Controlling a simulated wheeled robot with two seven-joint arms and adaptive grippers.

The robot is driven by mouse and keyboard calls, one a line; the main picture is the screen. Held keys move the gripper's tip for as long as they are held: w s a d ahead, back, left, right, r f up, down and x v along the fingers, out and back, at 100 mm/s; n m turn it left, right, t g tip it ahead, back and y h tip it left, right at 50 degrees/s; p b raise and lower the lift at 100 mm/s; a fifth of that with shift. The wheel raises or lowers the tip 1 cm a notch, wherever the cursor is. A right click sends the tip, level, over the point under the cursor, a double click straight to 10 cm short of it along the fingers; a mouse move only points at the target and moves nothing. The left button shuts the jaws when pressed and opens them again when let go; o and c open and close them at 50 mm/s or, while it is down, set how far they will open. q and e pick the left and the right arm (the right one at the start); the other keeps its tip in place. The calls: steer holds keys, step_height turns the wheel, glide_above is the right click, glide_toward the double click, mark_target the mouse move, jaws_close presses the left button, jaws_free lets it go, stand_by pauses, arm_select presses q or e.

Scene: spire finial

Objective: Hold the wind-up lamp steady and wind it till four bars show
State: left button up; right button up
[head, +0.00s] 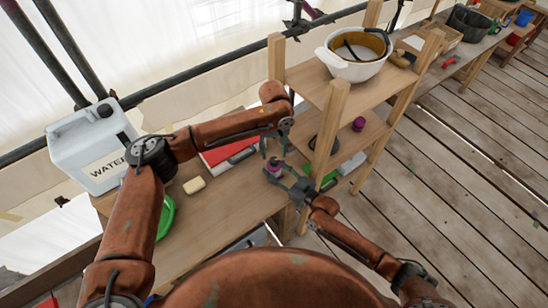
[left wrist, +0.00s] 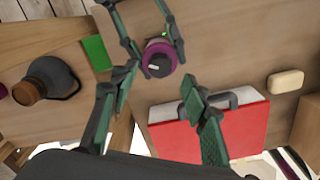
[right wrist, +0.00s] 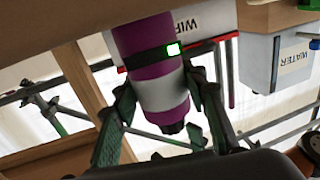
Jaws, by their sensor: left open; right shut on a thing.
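My right gripper (head: 282,178) is shut on the lamp from the side. My left gripper (head: 280,147) is open above the lamp.
A red case (head: 232,152) lies behind the lamp, with a cream block (head: 194,185) and a green round thing (head: 166,215) to its left. A white water container (head: 88,148) stands at the back left. The wooden shelf (head: 333,115) rises close on the right, holding a pot (head: 352,65).

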mark_target(274, 160)
arm_select(q)
steer(key=shift+f, duration=2.2)
jaws_close()
